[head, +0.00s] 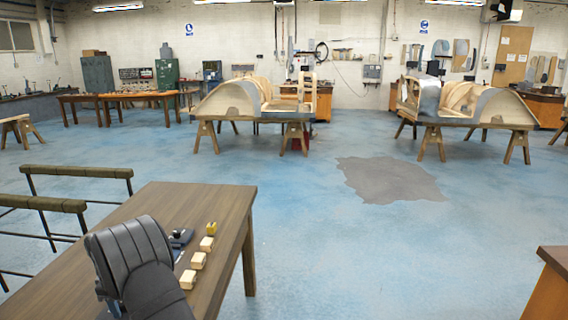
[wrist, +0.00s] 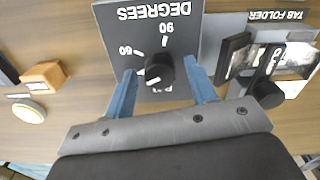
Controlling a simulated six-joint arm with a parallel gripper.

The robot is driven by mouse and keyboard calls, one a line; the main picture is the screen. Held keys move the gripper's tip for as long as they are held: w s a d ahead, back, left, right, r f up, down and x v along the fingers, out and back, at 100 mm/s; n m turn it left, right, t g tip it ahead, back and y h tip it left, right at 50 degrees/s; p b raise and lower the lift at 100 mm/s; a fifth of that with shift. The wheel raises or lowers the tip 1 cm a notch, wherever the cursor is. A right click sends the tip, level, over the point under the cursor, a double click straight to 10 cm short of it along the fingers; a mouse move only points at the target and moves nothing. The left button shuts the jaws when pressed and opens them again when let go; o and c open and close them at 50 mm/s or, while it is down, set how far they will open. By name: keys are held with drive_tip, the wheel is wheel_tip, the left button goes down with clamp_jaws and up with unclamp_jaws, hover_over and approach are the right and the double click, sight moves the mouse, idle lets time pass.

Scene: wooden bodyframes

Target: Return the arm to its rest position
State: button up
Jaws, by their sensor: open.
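My gripper (wrist: 158,68) is open in the wrist view. Its two blue fingers stand on either side of a black dial knob (wrist: 160,71) with a white mark. The gap on each side looks clear, though I cannot tell how high the fingertips are above the panel. The knob sits on a dark panel (wrist: 115,30) lettered DEGREES, with 60 and 90 marked. In the head view my dark arm reaches over the wooden table (head: 185,198) at lower left and hides the gripper and the dial.
A device labelled TAB FOLDER (wrist: 278,16) with a black knob (wrist: 267,95) lies right of the dial. A wooden block (wrist: 43,75) lies left. Several small blocks (head: 198,260) line the table's right side. Dark rails (head: 78,171) stand left. Blue floor is open beyond.

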drive_tip(key=shift+n, duration=0.4)
drive_tip(key=shift+r, duration=0.6)
drive_tip(key=o, duration=1.1)
drive_tip(key=shift+c, duration=0.2)
drive_tip(key=d+r+m+y, duration=0.15)
drive_tip(key=d+r, duration=0.25)
drive_tip(key=r, duration=0.6)
drive_tip(key=d+r+m+y, duration=0.15)
drive_tip(key=d+r, duration=0.35)
drive_tip(key=r, duration=0.5)
drive_tip(key=d+r+y, duration=0.2)
drive_tip(key=d+r, duration=0.2)
drive_tip(key=r, duration=0.5)
drive_tip(key=x, duration=0.9)
drive_tip(key=shift+d+f, duration=0.15)
